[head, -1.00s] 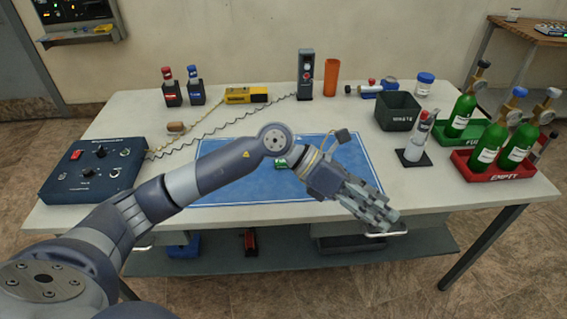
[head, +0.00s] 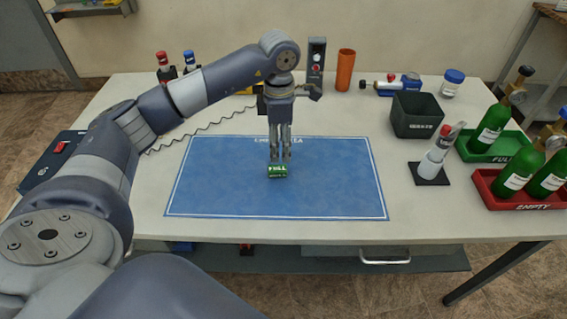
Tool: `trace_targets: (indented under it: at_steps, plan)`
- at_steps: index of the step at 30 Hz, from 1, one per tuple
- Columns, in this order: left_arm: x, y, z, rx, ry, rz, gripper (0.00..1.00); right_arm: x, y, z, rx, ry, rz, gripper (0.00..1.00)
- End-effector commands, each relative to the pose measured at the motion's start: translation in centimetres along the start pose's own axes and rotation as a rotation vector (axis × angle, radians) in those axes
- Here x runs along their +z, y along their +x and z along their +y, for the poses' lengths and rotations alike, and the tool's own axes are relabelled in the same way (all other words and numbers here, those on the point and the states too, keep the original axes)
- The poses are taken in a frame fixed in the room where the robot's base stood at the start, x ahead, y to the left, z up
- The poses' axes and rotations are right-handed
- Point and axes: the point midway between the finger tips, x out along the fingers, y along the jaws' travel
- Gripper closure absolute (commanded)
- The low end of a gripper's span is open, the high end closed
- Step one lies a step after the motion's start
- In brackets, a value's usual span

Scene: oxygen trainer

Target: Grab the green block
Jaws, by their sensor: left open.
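The green block (head: 278,171), with white lettering that reads FULL, is over the middle of the blue mat (head: 225,185) on the table. My left gripper (head: 280,157) points down, its fingertips right at the block's upper edge in the picture. It is open; I cannot tell whether the fingers straddle or touch the block. My right gripper is not in view.
A dark waste bin (head: 416,118), a bottle on a black stand (head: 433,172), a green tray (head: 497,147) and a red tray (head: 510,191) with green cylinders stand at right. An orange cup (head: 345,70) stands behind. The mat around the block is clear.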

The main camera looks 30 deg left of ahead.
Motion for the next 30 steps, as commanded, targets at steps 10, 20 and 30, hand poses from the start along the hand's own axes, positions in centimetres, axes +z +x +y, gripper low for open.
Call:
trace_targets:
  at_steps: [10, 20, 30]
  plan:
    - [0.1, 3.9, 0.0, -0.002, 0.002, -0.001, 0.5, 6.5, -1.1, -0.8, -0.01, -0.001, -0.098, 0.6]
    - [0.3, 8.3, 0.5, -0.004, 0.002, -0.002, 0.5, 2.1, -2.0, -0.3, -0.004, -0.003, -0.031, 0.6]
    - [0.3, 8.8, 0.6, 0.0, 0.002, -0.004, 0.59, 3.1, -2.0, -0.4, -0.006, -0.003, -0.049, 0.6]
